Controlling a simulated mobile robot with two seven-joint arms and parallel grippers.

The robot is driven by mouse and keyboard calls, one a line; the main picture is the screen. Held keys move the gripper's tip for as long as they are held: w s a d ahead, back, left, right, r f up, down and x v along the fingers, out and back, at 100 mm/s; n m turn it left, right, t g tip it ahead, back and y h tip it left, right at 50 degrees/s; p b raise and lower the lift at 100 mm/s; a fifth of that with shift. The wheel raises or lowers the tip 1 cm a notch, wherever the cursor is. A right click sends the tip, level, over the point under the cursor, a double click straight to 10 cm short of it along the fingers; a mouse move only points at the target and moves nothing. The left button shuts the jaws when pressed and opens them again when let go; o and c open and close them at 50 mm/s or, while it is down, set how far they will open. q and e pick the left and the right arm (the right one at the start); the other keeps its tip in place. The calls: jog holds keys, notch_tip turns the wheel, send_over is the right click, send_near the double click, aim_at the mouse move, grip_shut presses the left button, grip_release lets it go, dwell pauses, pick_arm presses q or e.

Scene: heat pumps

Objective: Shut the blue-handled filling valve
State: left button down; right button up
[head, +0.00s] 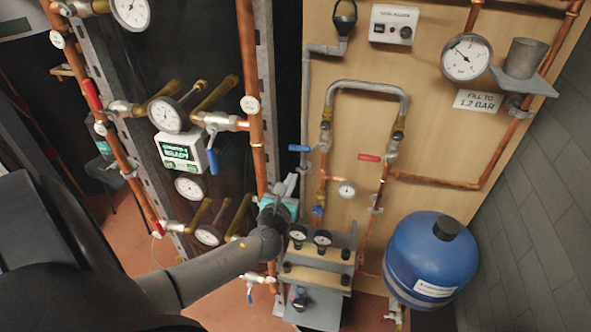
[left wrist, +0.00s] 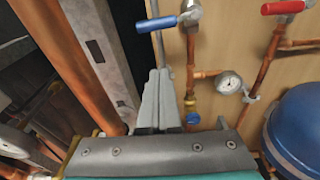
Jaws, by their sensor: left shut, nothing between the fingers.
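The blue-handled valve (head: 299,148) is on the left leg of the pipe loop on the wooden panel. Its lever points left, sideways across the upright pipe. In the left wrist view the blue lever (left wrist: 157,24) is beyond and above the fingertips, with a visible gap. My left gripper (head: 291,183) is below the lever and a little left of the valve. Its fingers (left wrist: 157,85) are together and empty, pointing up toward the lever. My right gripper is not in view.
A red-handled valve (head: 369,157) is on the loop's right leg. A small gauge (head: 347,189) sits between the legs. A thick copper pipe (head: 252,90) and metal post stand left of my gripper. A shelf with gauges (head: 318,262) and a blue tank (head: 431,262) are lower right.

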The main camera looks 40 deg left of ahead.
pick_arm(q)
jog(key=shift+v, duration=1.4)
jog(key=s+d+f+n+g+h+b, duration=0.3)
jog(key=s+f+n, duration=0.4)
jog(key=f, duration=0.8)
jog(key=s+d+f+n+g+b, duration=0.15)
jog(key=s+f+n+g, duration=0.55)
jog(key=f, duration=0.9)
jog(key=s+d+f+n+g+h+b, duration=0.1)
jog(key=s+d+f+n, duration=0.3)
jog(key=s, duration=0.4)
jog(key=s+d+f+n+g+h+b, duration=0.1)
jog(key=s+d+f+n+b, duration=0.2)
jog(key=s, duration=0.6)
jog(key=s+d+f+n+g+h+b, duration=0.1)
jog(key=s+d+f+n+h, duration=0.1)
jog(key=s+d+f+n, duration=0.5)
notch_tip(320, 180, down, 4)
jog(key=shift+s+r+n+g+b, duration=0.2)
jog(key=shift+s+n+g+b, duration=0.2)
jog(key=shift+s, duration=0.45)
jog(key=shift+d, duration=0.15)
